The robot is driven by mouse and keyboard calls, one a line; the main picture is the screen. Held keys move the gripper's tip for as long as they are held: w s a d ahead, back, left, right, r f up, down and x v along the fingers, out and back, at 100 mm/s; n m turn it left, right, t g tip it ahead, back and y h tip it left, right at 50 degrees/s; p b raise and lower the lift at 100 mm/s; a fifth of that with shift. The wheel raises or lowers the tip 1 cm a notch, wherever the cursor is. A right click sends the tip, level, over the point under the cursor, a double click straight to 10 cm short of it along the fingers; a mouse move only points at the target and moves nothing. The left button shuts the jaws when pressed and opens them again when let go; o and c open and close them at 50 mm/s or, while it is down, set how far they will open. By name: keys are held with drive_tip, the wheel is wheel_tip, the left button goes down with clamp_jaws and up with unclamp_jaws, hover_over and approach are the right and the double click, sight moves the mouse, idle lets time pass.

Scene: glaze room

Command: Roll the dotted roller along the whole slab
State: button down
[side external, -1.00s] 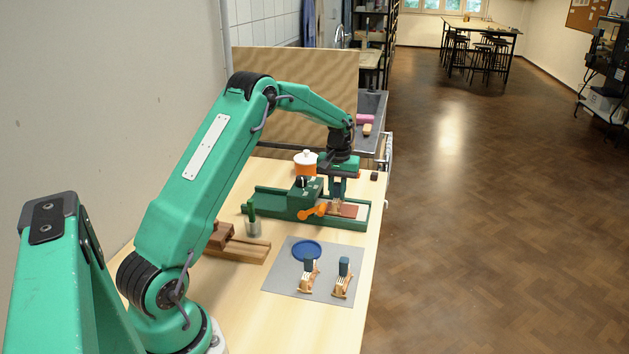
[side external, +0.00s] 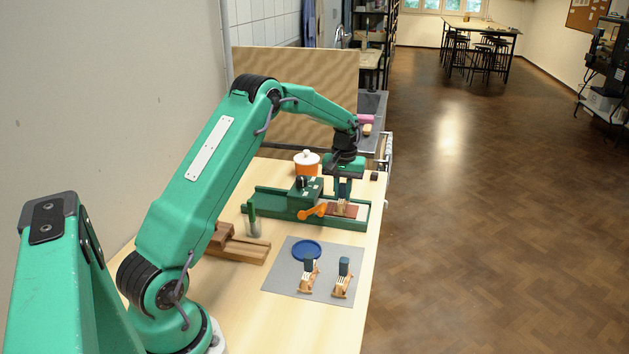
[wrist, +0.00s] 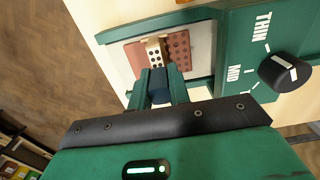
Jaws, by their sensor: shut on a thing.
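The reddish-brown slab (wrist: 135,54) lies on a pale board (wrist: 122,80) in the green press bed (side external: 270,205). In the side external view the slab (side external: 352,212) shows on both sides of the roller. My gripper (wrist: 161,92) is shut on the blue handle of the dotted roller (wrist: 154,52), whose cream, dotted head is down at the slab. The wrist view shows rows of dots on the slab right of the roller; the strip left of it looks smooth. Exact contact under the roller is hidden.
A green box with a black knob (wrist: 287,72) and an orange crank (side external: 312,211) stands beside the slab. Two other blue-handled rollers (side external: 309,268) (side external: 343,270) rest in cradles on a grey mat (side external: 281,280) with a blue dish (side external: 307,249). An orange pot (side external: 306,168) stands behind.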

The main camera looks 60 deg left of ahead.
drive_tip(key=shift+d+f, duration=0.1)
drive_tip(key=shift+f, duration=0.05)
drive_tip(key=shift+w+d, duration=0.4)
drive_tip(key=shift+w+d, duration=0.2)
idle(0.3)
drive_tip(key=shift+w+d, duration=0.35)
drive_tip(key=shift+r, duration=0.2)
drive_tip(key=shift+w, duration=0.1)
drive_tip(key=shift+w+d+f, duration=0.1)
drive_tip(key=shift+w+d, duration=0.35)
drive_tip(key=shift+d, duration=0.05)
idle(0.5)
